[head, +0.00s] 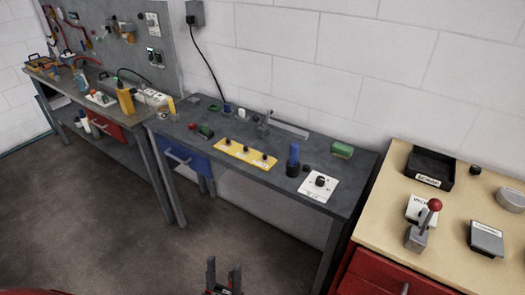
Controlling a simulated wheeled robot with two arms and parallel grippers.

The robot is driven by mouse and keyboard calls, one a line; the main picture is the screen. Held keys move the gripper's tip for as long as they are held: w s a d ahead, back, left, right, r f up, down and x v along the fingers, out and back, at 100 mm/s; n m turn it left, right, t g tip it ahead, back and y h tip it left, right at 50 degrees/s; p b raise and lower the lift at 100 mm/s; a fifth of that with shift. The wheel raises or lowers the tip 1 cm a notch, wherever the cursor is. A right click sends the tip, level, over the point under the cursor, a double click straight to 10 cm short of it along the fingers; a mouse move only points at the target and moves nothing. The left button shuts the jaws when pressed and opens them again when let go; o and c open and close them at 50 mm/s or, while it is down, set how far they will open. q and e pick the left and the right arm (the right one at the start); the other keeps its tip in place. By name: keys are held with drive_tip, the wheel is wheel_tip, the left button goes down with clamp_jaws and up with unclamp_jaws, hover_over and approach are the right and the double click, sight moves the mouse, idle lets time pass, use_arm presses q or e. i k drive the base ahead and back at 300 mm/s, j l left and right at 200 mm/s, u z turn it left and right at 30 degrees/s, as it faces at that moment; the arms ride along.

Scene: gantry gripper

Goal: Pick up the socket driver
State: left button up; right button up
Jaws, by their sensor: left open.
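I cannot single out the socket driver with certainty at this size. A blue upright handle-like piece (294,153) stands in a black round base near the front right of the middle grey bench (235,178); it may be the driver. My left gripper (224,272) is at the bottom edge of the head view, fingers pointing up and apart. It is open and empty, above the floor and in front of the bench, well away from the bench top. My right gripper is out of view.
A yellow strip with black knobs (246,153), a white plate with a black knob (318,187) and a green block (342,150) lie on the middle bench. A wooden-topped bench (440,250) with a black tray (430,165) stands right. The floor (130,230) is clear.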

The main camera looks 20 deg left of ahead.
sight(294, 146)
drive_tip(key=i+u, duration=0.45)
drive_tip(key=i+l+u, duration=0.1)
drive_tip(key=i+u, duration=0.35)
